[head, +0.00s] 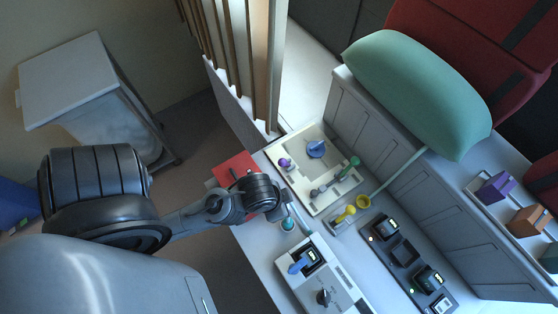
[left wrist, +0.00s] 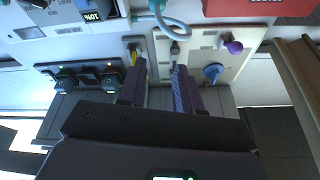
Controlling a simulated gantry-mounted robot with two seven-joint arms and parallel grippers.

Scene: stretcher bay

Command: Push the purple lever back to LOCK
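The purple lever (head: 284,163) shows as a small purple knob at the left edge of a beige panel (head: 299,139). It also shows in the left wrist view (left wrist: 235,47), right of the fingers, on the same panel (left wrist: 246,66). Its LOCK marking is too small to read. My left gripper (head: 276,196) is over the near side of the panel in the head view, apart from the lever. In the left wrist view its two dark fingers (left wrist: 160,76) stand apart with an empty gap between them. My right gripper is in neither view.
A blue knob (head: 316,149) and a green-tipped lever (head: 354,161) are on the same panel. Slatted rails (head: 262,60) rise behind.

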